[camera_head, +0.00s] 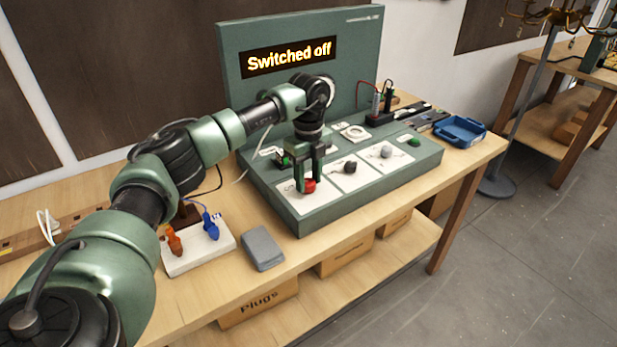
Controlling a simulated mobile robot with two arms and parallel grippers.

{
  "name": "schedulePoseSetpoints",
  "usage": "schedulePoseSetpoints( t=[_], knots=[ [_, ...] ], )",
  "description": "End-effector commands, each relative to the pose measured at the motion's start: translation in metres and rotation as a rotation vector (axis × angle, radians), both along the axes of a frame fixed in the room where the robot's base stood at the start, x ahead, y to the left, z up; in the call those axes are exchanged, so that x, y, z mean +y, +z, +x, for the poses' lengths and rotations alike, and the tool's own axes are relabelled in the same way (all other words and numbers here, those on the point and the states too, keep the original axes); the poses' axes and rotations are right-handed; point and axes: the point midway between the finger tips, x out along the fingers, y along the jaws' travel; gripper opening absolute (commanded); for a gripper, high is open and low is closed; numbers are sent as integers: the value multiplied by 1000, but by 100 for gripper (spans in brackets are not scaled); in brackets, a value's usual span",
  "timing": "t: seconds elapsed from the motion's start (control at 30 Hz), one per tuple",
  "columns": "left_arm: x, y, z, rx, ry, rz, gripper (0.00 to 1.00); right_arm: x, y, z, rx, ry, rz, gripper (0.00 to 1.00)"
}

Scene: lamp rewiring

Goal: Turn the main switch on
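A green test panel (341,206) stands on the wooden workbench, with an upright back board whose display (288,57) reads "Switched off". A red knob (309,186) sits on the left white plate at the panel's front. My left gripper (308,180) points down right at the red knob, its two fingers apart, one on the left and one on the right and behind. I cannot tell whether the fingers touch the knob. A black knob (350,167) and a grey knob (386,152) sit on the plates to the right. My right gripper is not in view.
A white board with an orange plug (174,241) and a blue plug (211,227) lies left of the panel. A grey block (262,248) lies near the front edge. A blue tray (461,131) stands at the right end. Boxes sit on the shelf below.

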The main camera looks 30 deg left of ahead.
Motion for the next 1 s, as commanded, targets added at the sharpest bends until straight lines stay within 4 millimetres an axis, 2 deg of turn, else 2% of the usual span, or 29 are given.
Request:
schedulePoseSetpoints(
  t=[0.03, 0.1, 0.13, 0.57, 1.0],
  knots=[
    [0, 0, 0, 0, 0, 0, 22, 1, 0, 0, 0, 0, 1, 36],
    [0, 0, 0, 0, 0, 0, 3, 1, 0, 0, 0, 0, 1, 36],
    [0, 0, 0, 0, 0, 0, 0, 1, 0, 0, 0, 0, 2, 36],
    [0, 1, 0, 0, -88, -1, 0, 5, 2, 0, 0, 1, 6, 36],
    [0, 2, 0, -1, -461, -1, 0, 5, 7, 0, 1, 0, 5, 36]
  ],
)
